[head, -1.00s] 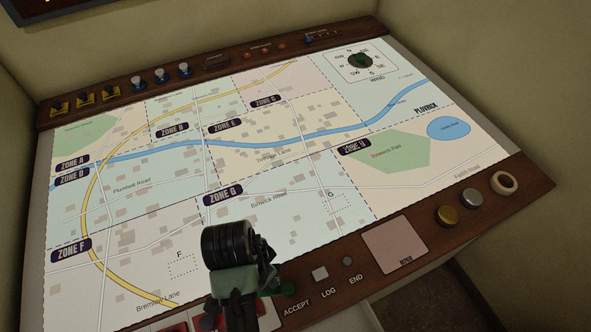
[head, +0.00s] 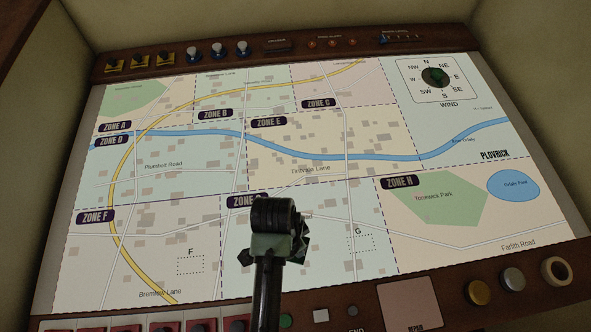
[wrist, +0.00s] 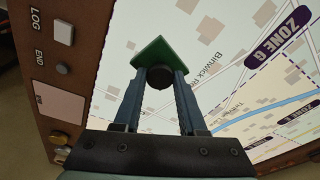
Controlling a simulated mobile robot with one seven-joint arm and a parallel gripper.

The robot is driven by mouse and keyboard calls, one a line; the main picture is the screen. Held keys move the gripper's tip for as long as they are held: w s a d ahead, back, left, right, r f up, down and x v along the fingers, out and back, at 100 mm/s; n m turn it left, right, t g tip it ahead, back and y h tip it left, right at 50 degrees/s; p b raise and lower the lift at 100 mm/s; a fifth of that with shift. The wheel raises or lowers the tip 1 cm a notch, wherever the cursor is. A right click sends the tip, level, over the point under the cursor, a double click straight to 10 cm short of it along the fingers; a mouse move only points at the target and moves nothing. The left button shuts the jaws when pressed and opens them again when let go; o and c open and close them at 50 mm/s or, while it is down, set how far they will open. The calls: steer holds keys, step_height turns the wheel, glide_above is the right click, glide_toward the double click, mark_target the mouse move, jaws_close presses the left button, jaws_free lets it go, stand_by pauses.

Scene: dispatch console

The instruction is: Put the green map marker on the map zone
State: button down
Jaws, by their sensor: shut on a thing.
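The green map marker (wrist: 152,50) is a flat green piece with a round black knob, seen in the wrist view. My gripper (wrist: 158,82) is shut on its knob and holds it over the pale map. In the head view my gripper (head: 280,250) hides the marker and stands over the lower middle of the map, partly covering the ZONE G label. The map (head: 330,185) is split into lettered zones by dashed lines. Dotted boxes marked F (head: 190,265) and G (head: 361,244) lie either side of my gripper. I cannot tell whether the marker touches the map.
A wind dial (head: 435,77) is at the map's top right. Switches and knobs (head: 217,50) line the back edge. The front edge has a pink pad (head: 409,303), a gold button (head: 478,292), a silver button (head: 512,279), a cream ring (head: 557,271) and red keys.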

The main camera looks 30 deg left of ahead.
steer(key=shift+f, duration=1.9)
steer(key=shift+f, duration=0.15)
steer(key=shift+c, duration=2.3)
jaws_free()
step_height(320, 180, up, 12)
steer(key=s+a, duration=0.1)
steer(key=shift+s, duration=0.2)
